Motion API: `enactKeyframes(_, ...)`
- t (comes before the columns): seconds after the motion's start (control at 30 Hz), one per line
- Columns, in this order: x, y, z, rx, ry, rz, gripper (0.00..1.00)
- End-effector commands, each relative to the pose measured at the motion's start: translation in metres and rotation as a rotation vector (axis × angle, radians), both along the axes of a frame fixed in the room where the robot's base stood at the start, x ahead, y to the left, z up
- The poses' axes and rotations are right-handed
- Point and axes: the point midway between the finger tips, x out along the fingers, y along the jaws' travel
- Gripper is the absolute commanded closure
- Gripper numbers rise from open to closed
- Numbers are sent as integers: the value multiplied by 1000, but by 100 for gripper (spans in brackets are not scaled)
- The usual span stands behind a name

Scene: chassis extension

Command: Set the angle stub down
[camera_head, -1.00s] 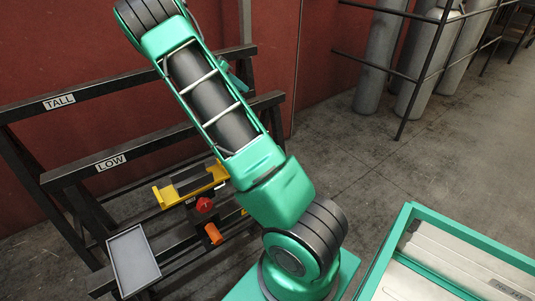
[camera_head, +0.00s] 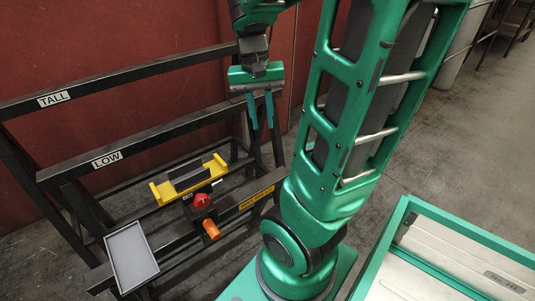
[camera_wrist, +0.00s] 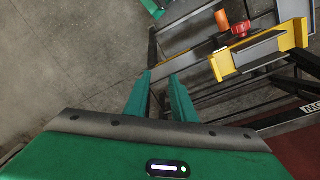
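My gripper (camera_head: 262,120) points down at the right end of the black rack, right of and above the yellow cradle. Its two green fingers are apart with nothing between them; the wrist view also shows the empty gap of my gripper (camera_wrist: 160,78). A dark grey bar (camera_head: 187,176) lies in the yellow cradle (camera_head: 219,165); it may be the angle stub, but I cannot tell for certain. The wrist view shows this bar (camera_wrist: 258,52) at the upper right, clear of my fingers. A shallow grey tray (camera_head: 132,260) sits at the rack's lower left.
A red knob (camera_head: 203,201) and an orange handle (camera_head: 211,230) sit just below the cradle. The black rack has rails labelled TALL (camera_head: 54,98) and LOW (camera_head: 107,160). A green-rimmed bin (camera_head: 470,235) stands at the lower right. Open floor lies beyond my arm.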

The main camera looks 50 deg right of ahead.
Motion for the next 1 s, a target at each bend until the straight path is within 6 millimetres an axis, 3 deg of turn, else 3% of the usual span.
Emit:
enactKeyframes(0.03, -17, 14, 0, 20, -12, 44, 77)
enactKeyframes(0.2, -63, 53, -9, 74, -32, 194, 77)
enactKeyframes(0.4, -92, 79, -19, 101, -45, 300, 77)
enactKeyframes(1.0, -97, 84, -21, 107, -46, 320, 77)
